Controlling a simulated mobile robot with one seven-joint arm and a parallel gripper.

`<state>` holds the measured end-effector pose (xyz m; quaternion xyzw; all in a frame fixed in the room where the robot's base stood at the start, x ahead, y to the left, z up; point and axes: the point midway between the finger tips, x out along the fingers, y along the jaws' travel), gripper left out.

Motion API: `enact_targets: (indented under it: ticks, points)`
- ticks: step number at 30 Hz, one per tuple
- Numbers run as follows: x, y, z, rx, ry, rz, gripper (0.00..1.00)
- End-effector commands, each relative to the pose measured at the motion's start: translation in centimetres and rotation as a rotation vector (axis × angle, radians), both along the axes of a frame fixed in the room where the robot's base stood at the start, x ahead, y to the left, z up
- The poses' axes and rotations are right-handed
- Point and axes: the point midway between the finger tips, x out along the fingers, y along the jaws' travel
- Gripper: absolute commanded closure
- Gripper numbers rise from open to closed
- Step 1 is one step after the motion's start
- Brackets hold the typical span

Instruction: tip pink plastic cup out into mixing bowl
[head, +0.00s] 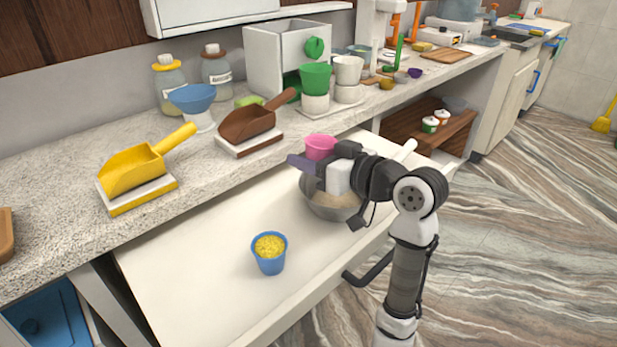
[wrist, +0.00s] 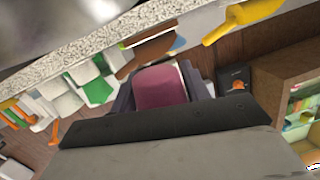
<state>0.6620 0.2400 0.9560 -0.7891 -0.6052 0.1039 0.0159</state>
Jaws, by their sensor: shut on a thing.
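The pink plastic cup (head: 320,147) is held in my gripper (head: 312,162), above the left part of the mixing bowl's rim in the head view. The cup looks roughly upright there, and its contents cannot be seen. In the wrist view the cup (wrist: 160,87) shows between the two fingers of my gripper (wrist: 160,82), which are shut on it. The metal mixing bowl (head: 325,211) stands on the pulled-out white surface below and holds a pale beige, powdery mass. My gripper and arm hide part of the bowl.
A blue cup (head: 270,262) filled with yellow bits stands on the white pulled-out surface (head: 200,275), left of the bowl. On the speckled counter behind stand a brown scoop (head: 247,123), a yellow scoop (head: 135,170) and a green cup (head: 315,78). The white surface's left part is clear.

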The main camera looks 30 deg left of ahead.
Motion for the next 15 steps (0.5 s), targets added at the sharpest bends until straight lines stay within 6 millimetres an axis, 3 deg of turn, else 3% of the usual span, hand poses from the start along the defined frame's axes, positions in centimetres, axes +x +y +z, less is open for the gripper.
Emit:
enact_targets:
  ticks: [1, 4, 15]
  points:
    - [0.2, -0.1, -1.0, -0.018, -0.059, -0.001, 0.78]
    - [0.5, -0.2, -0.8, -0.041, -0.138, -0.001, 0.78]
    - [0.5, -0.2, 0.6, -0.042, -0.144, 0.000, 0.78]
